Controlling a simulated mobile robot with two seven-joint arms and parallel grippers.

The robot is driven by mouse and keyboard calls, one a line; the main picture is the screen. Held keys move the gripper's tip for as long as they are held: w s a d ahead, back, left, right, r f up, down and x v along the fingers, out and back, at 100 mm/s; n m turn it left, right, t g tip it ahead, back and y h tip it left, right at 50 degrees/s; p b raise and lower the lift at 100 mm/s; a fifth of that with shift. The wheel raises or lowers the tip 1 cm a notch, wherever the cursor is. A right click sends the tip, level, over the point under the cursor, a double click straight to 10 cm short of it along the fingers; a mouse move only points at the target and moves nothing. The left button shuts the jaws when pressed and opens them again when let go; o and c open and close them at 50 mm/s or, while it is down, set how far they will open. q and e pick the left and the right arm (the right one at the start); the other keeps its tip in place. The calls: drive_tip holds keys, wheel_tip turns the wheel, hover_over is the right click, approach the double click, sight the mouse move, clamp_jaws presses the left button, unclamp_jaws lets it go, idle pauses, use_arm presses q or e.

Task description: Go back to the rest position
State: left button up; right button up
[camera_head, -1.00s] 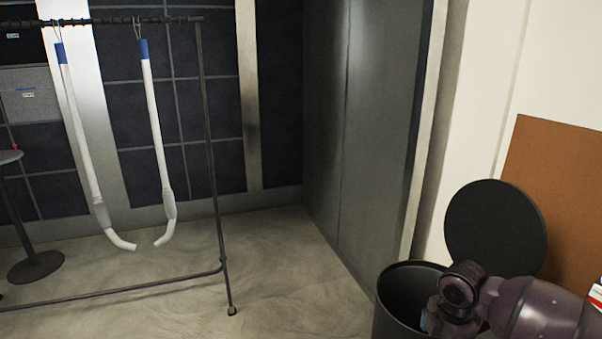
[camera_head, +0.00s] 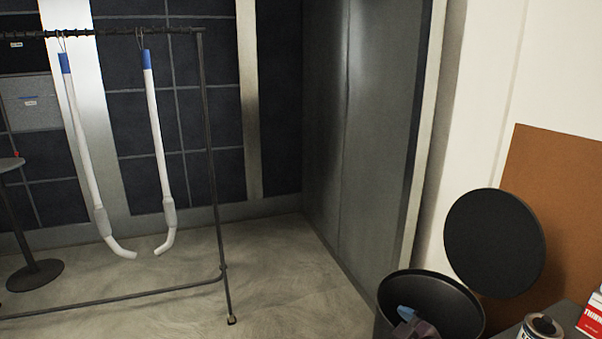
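My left gripper is not in view. A small dark purple part, which looks like the end of my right arm (camera_head: 422,329), shows at the bottom edge, in front of the black bin's opening. A small blue-grey piece (camera_head: 406,313) shows next to it. I cannot tell whether that piece is held, lies in the bin or belongs to the gripper. The fingers cannot be made out.
The open black bin (camera_head: 450,300) has its round lid (camera_head: 494,244) raised. A can (camera_head: 541,327) and a red-and-white box (camera_head: 590,318) stand at the lower right. A clothes rack (camera_head: 212,170) holds two white, blue-topped tubes. Bare floor lies between rack and bin.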

drive_tip(key=s+d+f+m+h, duration=0.2)
drive_tip(key=s+f, duration=0.3)
drive_tip(key=s, duration=0.4)
drive_tip(key=s+d+f+m+h, duration=0.1)
drive_tip(key=s+d+f+m, duration=0.3)
drive_tip(key=s, duration=0.6)
drive_tip(key=s+d+f+m+g+h+p, duration=0.1)
drive_tip(key=s+d+f+m+h, duration=0.1)
drive_tip(key=s+f, duration=0.3)
drive_tip(key=s+d+m, duration=0.1)
drive_tip(key=s, duration=0.3)
drive_tip(key=shift+s+f+h, duration=0.3)
drive_tip(key=shift+s+f, duration=0.05)
drive_tip(key=shift+f, duration=0.05)
drive_tip(key=shift+a, duration=0.1)
